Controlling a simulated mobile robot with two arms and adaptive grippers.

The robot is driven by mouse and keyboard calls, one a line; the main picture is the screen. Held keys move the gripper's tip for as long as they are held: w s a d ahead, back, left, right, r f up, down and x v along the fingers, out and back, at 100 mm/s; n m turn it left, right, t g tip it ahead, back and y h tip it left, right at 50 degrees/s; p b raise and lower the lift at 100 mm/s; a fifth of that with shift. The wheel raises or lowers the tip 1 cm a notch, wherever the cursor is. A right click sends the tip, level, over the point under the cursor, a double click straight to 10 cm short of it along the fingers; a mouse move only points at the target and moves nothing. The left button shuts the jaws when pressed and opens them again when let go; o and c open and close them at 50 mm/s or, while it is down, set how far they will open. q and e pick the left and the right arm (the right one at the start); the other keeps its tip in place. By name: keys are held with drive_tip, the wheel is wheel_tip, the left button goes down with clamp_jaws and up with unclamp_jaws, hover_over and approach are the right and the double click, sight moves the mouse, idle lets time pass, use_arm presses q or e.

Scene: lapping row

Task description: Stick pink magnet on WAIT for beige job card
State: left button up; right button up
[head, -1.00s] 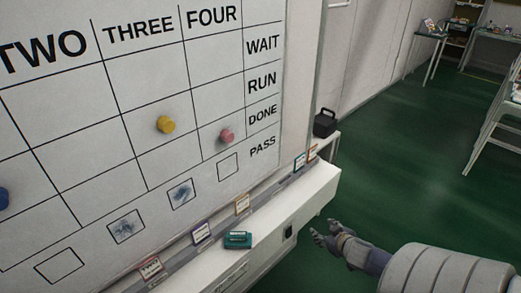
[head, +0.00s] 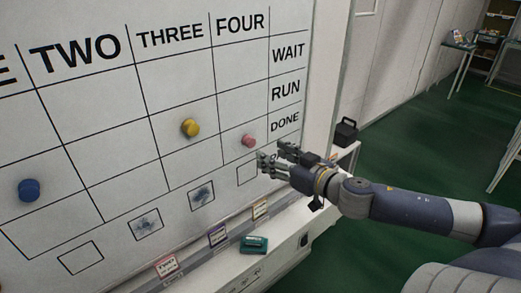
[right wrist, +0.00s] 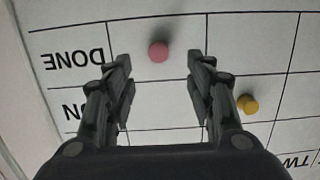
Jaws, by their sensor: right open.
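The pink magnet (head: 248,141) sits on the whiteboard (head: 105,110) in the FOUR column. The right wrist view shows the pink magnet (right wrist: 158,51) in the DONE row, ahead of and between my fingers. My right gripper (head: 270,156) is open and empty, just right of and below the magnet, apart from it. The gripper also shows in the right wrist view (right wrist: 158,75). The WAIT label (head: 289,53) is at the board's upper right. A beige-edged job card (head: 259,209) stands in the rail below the board. My left gripper is out of view.
A yellow magnet (head: 190,128) is in the THREE column and a blue one (head: 29,190) farther left. Purple (head: 217,236) and red (head: 168,267) cards stand in the rail. A teal box (head: 254,244) lies on the ledge. A black case (head: 346,131) stands behind my wrist.

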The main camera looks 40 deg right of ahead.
sight(252, 144)
drive_tip(key=shift+w+a+f+b, duration=0.1)
drive_tip(key=shift+w+f+b, duration=0.05)
drive_tip(key=shift+w+b, duration=0.75)
drive_tip(key=shift+w+f+b, duration=0.2)
drive_tip(key=shift+w+b, duration=0.35)
drive_tip(key=shift+w, duration=0.6)
drive_tip(key=shift+w+a+f+b, duration=0.1)
drive_tip(key=shift+w+f+b, duration=0.05)
drive_tip(key=shift+w+b, duration=0.75)
drive_tip(key=shift+w+d+p, duration=0.2)
drive_tip(key=shift+w+p, duration=0.6)
drive_tip(key=shift+w, duration=0.05)
drive_tip(key=shift+w+a+f+p, duration=0.1)
drive_tip(key=shift+w+a+p, duration=0.1)
drive_tip(key=shift+w, duration=0.15)
drive_tip(key=shift+w+a+f+p, duration=0.1)
drive_tip(key=shift+w+p, duration=0.05)
drive_tip(key=shift+w, duration=0.2)
drive_tip(key=shift+c, duration=0.4)
drive_tip(key=c, duration=1)
drive_tip(key=shift+d+f, duration=0.1)
